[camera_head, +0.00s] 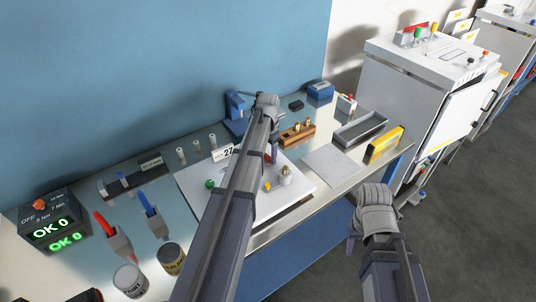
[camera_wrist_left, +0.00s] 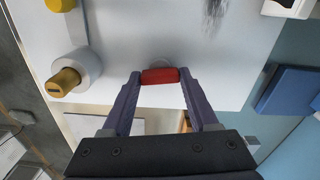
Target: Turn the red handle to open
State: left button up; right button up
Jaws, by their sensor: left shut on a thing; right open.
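A white panel (camera_head: 302,198) lies on the bench under my left arm, with a green knob (camera_head: 210,184) and yellow-topped fittings. In the left wrist view the red handle (camera_wrist_left: 160,76) lies crosswise between the fingertips of my left gripper (camera_wrist_left: 159,80), which is shut on it. The handle sits at a round grey mount by the panel's edge. In the head view my arm largely hides the handle and left gripper. My right gripper (camera_head: 352,238) is open, in front of the bench, far from the panel; its fingers show poorly.
A yellow-knobbed white fitting (camera_wrist_left: 68,80) stands beside the handle. A blue stand (camera_head: 237,122), a wooden block (camera_head: 298,135) and a grey tray (camera_head: 360,130) are behind and right. Floor at right is free.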

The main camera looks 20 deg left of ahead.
aim_at(268, 155)
pick_arm(q)
jog(key=shift+m, duration=1.1)
jog(key=o, duration=1.4)
jog(key=shift+r, duration=0.15)
notch_tip(268, 155, up, 8)
jog(key=p, duration=0.8)
jog(key=shift+f, duration=0.2)
